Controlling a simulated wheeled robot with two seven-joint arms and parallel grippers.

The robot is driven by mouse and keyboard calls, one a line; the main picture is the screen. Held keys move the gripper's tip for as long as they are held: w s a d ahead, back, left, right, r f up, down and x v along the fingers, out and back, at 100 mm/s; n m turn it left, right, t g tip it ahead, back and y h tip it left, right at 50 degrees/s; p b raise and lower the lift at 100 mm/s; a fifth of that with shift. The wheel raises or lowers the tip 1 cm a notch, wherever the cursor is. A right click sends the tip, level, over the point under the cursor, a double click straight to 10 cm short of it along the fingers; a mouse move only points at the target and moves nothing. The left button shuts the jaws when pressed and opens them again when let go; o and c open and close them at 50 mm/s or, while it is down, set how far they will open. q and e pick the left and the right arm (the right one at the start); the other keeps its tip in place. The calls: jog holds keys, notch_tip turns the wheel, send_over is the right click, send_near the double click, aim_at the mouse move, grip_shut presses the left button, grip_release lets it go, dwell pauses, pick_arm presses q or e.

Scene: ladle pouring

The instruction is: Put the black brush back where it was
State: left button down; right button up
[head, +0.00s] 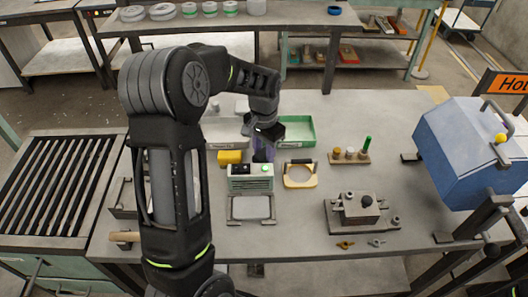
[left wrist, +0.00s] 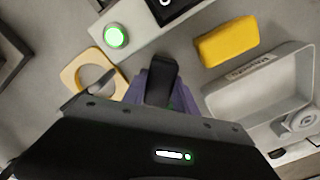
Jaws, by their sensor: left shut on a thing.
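My left gripper (head: 265,136) is over the back middle of the grey table, in front of the gap between the grey and green trays. In the left wrist view, a black piece (left wrist: 161,78), which looks like the black brush, sits between two purple parts at the jaws. The gripper is shut on it. In the head view, purple (head: 262,152) shows just below the jaws, and the brush cannot be made out there. Whether the brush touches the table cannot be told. My right gripper is not in view.
A box with a green button (head: 250,178) and a yellow block (head: 230,157) are close to the gripper. A grey tray (head: 213,142) and a green tray (head: 312,131) stand behind. A yellow ring-shaped tool (head: 300,183) lies to the right. A blue box (head: 455,150) stands far right.

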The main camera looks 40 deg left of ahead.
aim_at(264, 152)
pick_arm(q)
jog(key=c, duration=1)
grip_release()
jog(key=shift+f, duration=0.1)
jog(key=shift+o, duration=0.2)
notch_tip(264, 152, up, 12)
jog(key=b, duration=0.1)
jog(key=shift+r, duration=0.2)
